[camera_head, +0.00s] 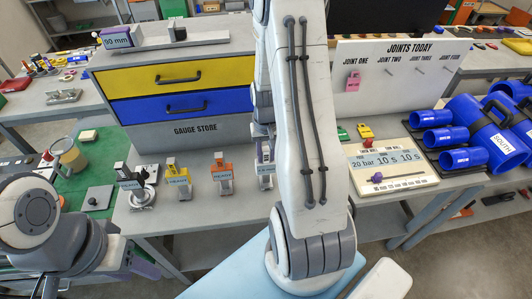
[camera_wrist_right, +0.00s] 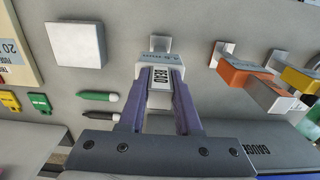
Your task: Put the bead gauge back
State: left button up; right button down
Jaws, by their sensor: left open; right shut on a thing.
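The gauge store (camera_head: 195,129) is a grey cabinet with a yellow and a blue drawer, both shut. My right gripper (camera_wrist_right: 160,88) has its purple fingers shut on a white-and-grey gauge with a dark-lettered label (camera_wrist_right: 160,76); I take it for the bead gauge. In the head view this gauge (camera_head: 265,179) is upright in front of the store's right end, partly hidden by my right arm. I cannot tell whether it touches the worktop. My left gripper (camera_head: 142,266) is open and empty at the lower left, only partly in view.
A display panel (camera_head: 390,164) and blue pipe fittings (camera_head: 465,135) are at the right. A white block (camera_wrist_right: 75,44) and pens (camera_wrist_right: 98,96) lie nearby.

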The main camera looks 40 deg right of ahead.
jog(key=shift+f, duration=0.15)
jog(key=c, duration=0.6)
grip_release()
